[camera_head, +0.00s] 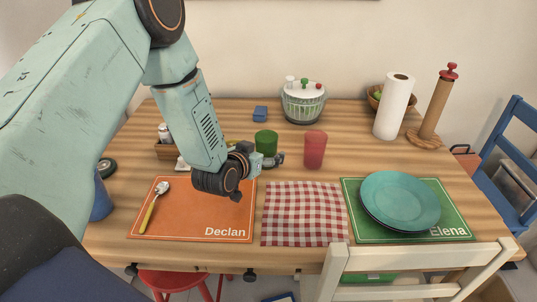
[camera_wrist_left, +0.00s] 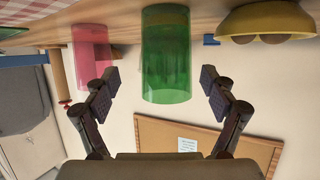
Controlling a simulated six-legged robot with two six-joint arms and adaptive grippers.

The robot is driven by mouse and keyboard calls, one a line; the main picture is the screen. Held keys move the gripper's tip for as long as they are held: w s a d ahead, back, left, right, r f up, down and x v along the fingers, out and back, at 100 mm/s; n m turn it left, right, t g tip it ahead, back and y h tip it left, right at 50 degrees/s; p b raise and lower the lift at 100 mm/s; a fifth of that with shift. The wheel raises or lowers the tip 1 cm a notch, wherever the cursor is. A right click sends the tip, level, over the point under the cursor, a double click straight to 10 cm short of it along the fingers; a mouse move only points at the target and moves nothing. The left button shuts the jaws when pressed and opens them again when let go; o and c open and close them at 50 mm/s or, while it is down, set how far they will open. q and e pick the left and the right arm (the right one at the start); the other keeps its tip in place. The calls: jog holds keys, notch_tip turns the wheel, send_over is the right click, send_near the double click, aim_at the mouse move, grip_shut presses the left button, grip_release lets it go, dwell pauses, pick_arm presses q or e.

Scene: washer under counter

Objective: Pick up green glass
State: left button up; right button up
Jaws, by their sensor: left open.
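The green glass (camera_head: 266,142) stands on the wooden table behind my left gripper, to the left of the red glass (camera_head: 314,149). My left gripper (camera_head: 262,160) is low over the table, in front of the green glass, and hides its lower part in the head view. In the left wrist view the green glass (camera_wrist_left: 166,55) appears between the two open fingers of my left gripper (camera_wrist_left: 157,85), with a gap on both sides. That view is upside down, with the table at the top. My right gripper is not in view.
The red glass (camera_wrist_left: 91,45) is close beside the green one. A salad spinner (camera_head: 303,103) and blue block (camera_head: 260,114) stand behind. An orange placemat (camera_head: 190,228), checkered cloth (camera_head: 303,213) and teal plates (camera_head: 400,200) lie in front. A paper towel roll (camera_head: 394,106) stands right.

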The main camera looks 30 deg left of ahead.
aim_at(261, 151)
pick_arm(q)
jog(key=w, duration=0.1)
jog(key=w+a+f, duration=0.1)
jog(key=w, duration=0.1)
jog(key=shift+w+a+f+b, duration=0.15)
jog(key=shift+w+f+b, duration=0.05)
jog(key=shift+f+b, duration=0.2)
jog(key=shift+w+d, duration=0.2)
jog(key=shift+w, duration=0.05)
jog(key=shift+s+d+r, duration=0.1)
jog(key=shift+d+r, duration=0.05)
jog(key=shift+d, duration=0.05)
jog(key=shift+s+a, duration=0.15)
jog(key=shift+a, duration=0.15)
jog(key=shift+c, duration=1.6)
jog(key=shift+d, duration=0.25)
jog(key=c, duration=0.5)
jog(key=shift+a, duration=0.2)
jog(key=c, duration=0.4)
jog(key=shift+w+d, duration=0.15)
jog(key=shift+w, duration=0.05)
jog(key=shift+c, duration=1.1)
